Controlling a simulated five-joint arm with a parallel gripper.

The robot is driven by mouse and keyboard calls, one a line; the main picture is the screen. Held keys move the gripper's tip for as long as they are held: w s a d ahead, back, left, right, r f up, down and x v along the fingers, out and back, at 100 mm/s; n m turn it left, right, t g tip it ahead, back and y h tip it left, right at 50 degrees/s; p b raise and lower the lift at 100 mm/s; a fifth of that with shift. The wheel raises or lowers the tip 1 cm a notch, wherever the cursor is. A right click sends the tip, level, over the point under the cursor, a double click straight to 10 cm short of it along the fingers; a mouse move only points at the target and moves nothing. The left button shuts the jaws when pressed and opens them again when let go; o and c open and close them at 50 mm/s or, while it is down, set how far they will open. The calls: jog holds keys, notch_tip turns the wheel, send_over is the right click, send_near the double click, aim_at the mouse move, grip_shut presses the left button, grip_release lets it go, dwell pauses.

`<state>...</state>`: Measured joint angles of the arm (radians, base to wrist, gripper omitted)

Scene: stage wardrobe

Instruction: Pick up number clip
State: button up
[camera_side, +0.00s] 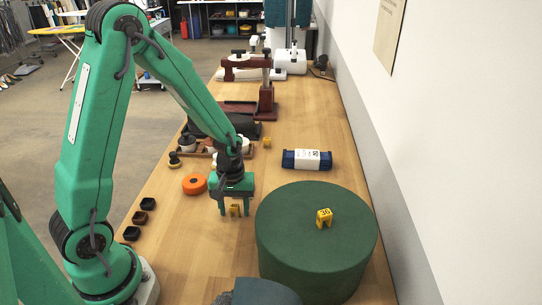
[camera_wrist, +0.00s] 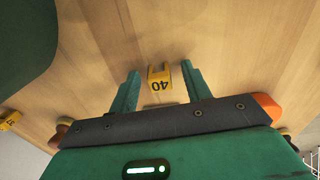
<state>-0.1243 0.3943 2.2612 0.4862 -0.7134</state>
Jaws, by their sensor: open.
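A yellow number clip (camera_side: 234,210) marked 40 stands on the wooden table. It shows clearly in the wrist view (camera_wrist: 160,84), between my two green fingers. My gripper (camera_side: 234,212) is open and points down around the clip, one finger on each side. In the wrist view my gripper (camera_wrist: 160,72) has a visible gap between each finger and the clip. A second yellow clip (camera_side: 324,218), marked 36, stands on top of the round dark green block. A third yellow clip (camera_side: 267,142) is farther back on the table. Another yellow clip (camera_wrist: 10,121) shows at the wrist view's left edge.
The dark green block (camera_side: 300,255) stands close to the right of my gripper. An orange roll (camera_side: 194,184) lies to its left. A blue bundle with a white band (camera_side: 306,159) lies behind the block. Small dark trays (camera_side: 140,218) line the left edge. A wall borders the right.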

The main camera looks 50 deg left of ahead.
aim_at(234, 206)
jog(key=c, duration=1)
jog(key=shift+r, duration=0.1)
jog(key=shift+c, duration=0.2)
jog(key=shift+r, duration=4.9)
